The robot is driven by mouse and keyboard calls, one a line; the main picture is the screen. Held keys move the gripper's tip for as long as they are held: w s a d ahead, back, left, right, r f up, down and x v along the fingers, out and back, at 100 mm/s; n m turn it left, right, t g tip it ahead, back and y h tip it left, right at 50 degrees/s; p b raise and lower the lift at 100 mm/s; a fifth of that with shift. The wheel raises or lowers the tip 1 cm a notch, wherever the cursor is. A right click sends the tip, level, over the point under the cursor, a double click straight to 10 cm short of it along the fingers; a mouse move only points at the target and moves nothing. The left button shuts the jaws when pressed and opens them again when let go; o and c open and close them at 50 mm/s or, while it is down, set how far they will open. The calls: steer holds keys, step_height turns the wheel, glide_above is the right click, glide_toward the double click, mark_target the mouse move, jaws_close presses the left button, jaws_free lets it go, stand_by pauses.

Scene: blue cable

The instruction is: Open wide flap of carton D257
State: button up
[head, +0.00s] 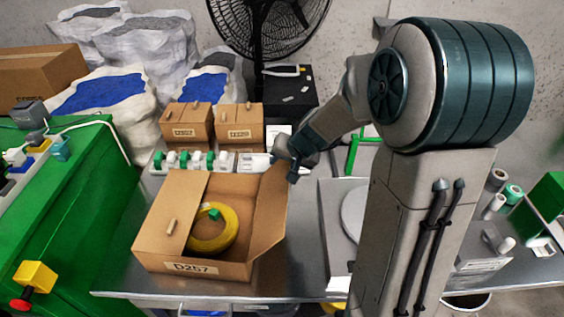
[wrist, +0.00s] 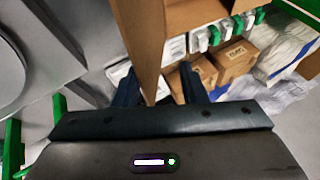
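Carton D257 (head: 194,267) stands on the metal table. Its left flap (head: 172,215), with a small peg-like handle (head: 170,227), lies flat over the left part of the opening. Its right flap (head: 270,207) stands up, tilted outward. A yellow cable coil (head: 222,236) with a green piece (head: 214,213) lies inside, partly covered by the left flap. My gripper (head: 290,166) is at the far top corner of the right flap. In the wrist view, the flap (wrist: 145,40) reaches between the fingers of my gripper (wrist: 160,90), which are apart with a gap on the flap's right side.
Two small closed cartons (head: 186,122) (head: 240,125) and a row of green-and-white parts (head: 190,160) stand behind. A round grey plate (head: 353,215) lies right of the carton. A green cabinet (head: 70,210) is at left, a black fan (head: 265,30) at the back.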

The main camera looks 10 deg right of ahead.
steer(key=d+p+v, duration=0.1)
steer(key=p+v, duration=0.3)
steer(key=v, duration=0.9)
steer(key=shift+s+r, duration=0.2)
steer(key=shift+s, duration=0.1)
stand_by(0.6)
steer(key=shift+f, duration=0.1)
stand_by(0.4)
steer(key=v, duration=1.4)
steer(key=shift+b, duration=0.35)
steer(key=shift+w, duration=0.1)
steer(key=s+a+f+n+g+h, duration=0.2)
steer(key=s+a+f+n+h, duration=0.1)
steer(key=s+f, duration=0.7)
steer(key=shift+a+f+n+g, duration=0.4)
steer(key=shift+a+n, duration=0.3)
steer(key=shift+a, duration=0.65)
steer(key=shift+s, duration=0.2)
